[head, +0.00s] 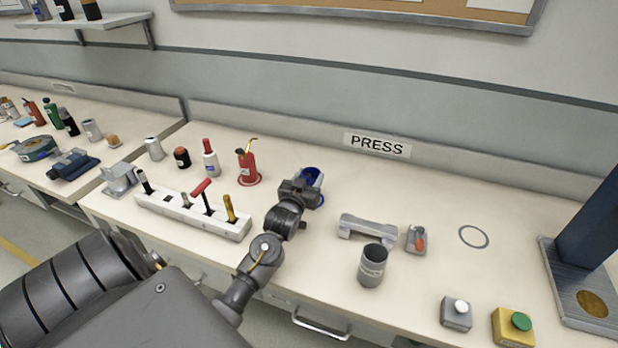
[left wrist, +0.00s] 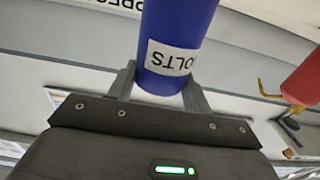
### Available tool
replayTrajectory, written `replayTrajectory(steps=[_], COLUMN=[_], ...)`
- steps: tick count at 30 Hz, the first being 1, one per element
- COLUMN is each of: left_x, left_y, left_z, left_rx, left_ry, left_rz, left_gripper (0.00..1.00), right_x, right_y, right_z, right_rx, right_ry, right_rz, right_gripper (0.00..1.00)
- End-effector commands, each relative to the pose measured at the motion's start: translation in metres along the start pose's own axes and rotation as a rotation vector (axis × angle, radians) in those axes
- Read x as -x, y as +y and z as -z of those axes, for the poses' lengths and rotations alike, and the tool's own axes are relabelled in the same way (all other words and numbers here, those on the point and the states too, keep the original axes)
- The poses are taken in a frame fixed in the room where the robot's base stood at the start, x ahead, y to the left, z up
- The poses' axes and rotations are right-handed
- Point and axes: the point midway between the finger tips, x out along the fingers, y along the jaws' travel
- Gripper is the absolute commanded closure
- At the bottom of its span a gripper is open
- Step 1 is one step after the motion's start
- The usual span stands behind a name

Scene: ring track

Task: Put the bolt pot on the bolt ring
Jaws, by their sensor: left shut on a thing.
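The bolt pot (head: 313,173) is a blue cylinder. In the left wrist view the pot (left wrist: 178,40) has a white label reading "BOLTS", which appears upside down. My left gripper (head: 303,190) is shut on it, with a finger on each side of the pot in the left wrist view (left wrist: 160,85). The gripper hides much of the pot in the head view. A trace of blue shows beside the gripper at bench level; I cannot tell whether it is a ring. A grey ring outline (head: 473,237) lies empty on the bench at the right. My right gripper is not in view.
A red oil can (head: 248,165) stands on a red ring left of the gripper. A white tool rack (head: 190,215) is nearer the front. A grey pot (head: 373,265), a grey bracket (head: 368,228) and a press (head: 590,240) stand to the right.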

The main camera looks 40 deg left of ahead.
Motion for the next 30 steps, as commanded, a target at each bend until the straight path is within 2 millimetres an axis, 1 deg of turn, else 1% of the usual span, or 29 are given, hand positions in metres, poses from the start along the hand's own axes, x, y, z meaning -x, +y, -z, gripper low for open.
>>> replayTrajectory(steps=[3, 4, 8, 16, 18, 20, 23, 30], left_x=[0.0, 0.0, 0.0, 0.0, 0.0, 0.006, 0.021, 0.073], left_y=[0.0, 0.0, 0.0, 0.0, 0.0, 0.0, 0.001, 0.001], left_z=[-0.003, -0.003, -0.002, -0.002, 0.002, -0.001, -0.002, -0.002], left_rx=[0.0, 0.0, 0.0, 0.0, 0.0, 0.0, 0.0, 0.001], left_ry=[0.0, 0.0, 0.0, 0.0, 0.001, -0.001, -0.001, -0.001], left_rz=[0.0, 0.0, 0.0, 0.0, 0.0, -0.001, -0.001, -0.001], left_gripper=[0.84, 0.47, 0.3, 0.28, 0.28, 0.28, 0.28, 0.28], right_x=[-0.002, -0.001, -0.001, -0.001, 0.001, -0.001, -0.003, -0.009], right_y=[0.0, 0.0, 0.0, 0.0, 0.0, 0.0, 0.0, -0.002], right_z=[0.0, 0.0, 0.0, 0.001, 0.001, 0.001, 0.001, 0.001], right_rx=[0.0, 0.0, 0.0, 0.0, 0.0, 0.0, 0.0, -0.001], right_ry=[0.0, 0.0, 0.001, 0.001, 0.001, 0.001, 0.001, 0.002], right_rz=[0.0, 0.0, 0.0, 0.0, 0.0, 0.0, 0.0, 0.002], right_gripper=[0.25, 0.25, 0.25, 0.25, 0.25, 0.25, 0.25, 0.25])
